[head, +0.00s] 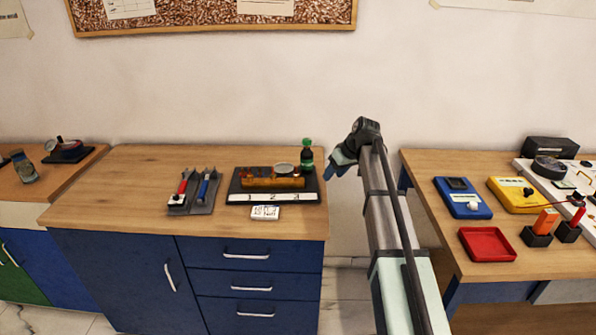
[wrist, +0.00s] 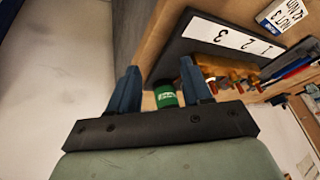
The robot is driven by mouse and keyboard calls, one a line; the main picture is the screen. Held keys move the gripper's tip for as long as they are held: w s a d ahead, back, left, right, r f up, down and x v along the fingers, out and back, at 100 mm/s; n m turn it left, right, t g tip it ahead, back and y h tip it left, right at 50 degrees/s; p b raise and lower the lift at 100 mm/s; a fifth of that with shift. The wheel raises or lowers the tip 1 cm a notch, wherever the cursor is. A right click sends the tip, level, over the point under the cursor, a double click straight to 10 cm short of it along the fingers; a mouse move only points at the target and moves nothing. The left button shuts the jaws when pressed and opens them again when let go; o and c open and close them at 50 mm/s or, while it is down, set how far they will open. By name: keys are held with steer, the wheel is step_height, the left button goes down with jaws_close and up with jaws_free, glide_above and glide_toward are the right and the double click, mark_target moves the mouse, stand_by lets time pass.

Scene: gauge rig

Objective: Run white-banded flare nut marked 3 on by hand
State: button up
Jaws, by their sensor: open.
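The brass manifold (head: 275,182) lies on a black base behind a white strip marked 1, 2, 3 (head: 272,197) on the wooden-topped cabinet. Its brass fittings (wrist: 228,75) show small in the wrist view, partly behind a finger. I cannot make out a white-banded nut in either view. My gripper (wrist: 160,68) is open and empty. In the head view it is off the cabinet's right edge, apart from the manifold.
A dark bottle with a green label (head: 307,156) stands at the base's back right; it shows between my fingers in the wrist view (wrist: 166,97). Red- and blue-handled wrenches (head: 193,190) lie left. A red tray (head: 487,244) sits on the right bench. The cabinet top's left is clear.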

steer(key=n+h, duration=0.1)
steer(key=n, duration=0.1)
glide_toward(297, 173)
steer(key=x, duration=0.8)
steer(key=shift+a+f, duration=0.1)
steer(key=shift+f, duration=0.05)
jaws_close()
stand_by(0.5)
